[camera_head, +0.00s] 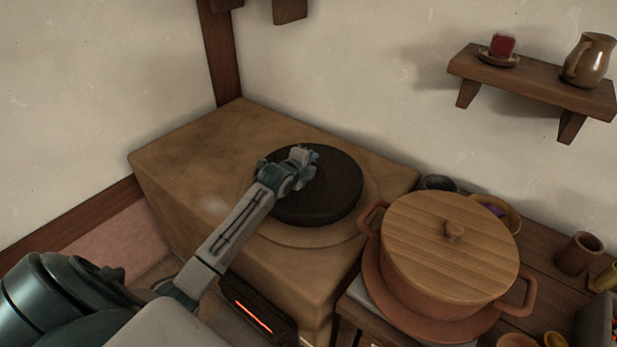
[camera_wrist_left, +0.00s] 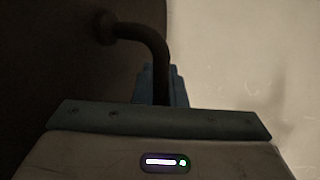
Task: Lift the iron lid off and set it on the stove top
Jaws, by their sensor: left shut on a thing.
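The iron lid (camera_head: 335,196) is a dark round disc over the stove top (camera_head: 200,140) in the head view, and I cannot tell whether it touches the surface. My left gripper (camera_head: 304,158) is at its upper left part and hides its handle there. In the left wrist view the lid's dark curved handle (camera_wrist_left: 150,42) runs down between the fingers of my left gripper (camera_wrist_left: 160,85), which is shut on it. The dark lid face (camera_wrist_left: 50,60) fills the left of that view. My right gripper is not in view.
A terracotta pot (camera_head: 430,275) with a wooden lid (camera_head: 450,245) stands on the table right of the stove. Cups and bowls are beside it. A glowing fire opening (camera_head: 253,314) is at the stove's front. A wall shelf (camera_head: 535,85) holds a jug (camera_head: 588,60).

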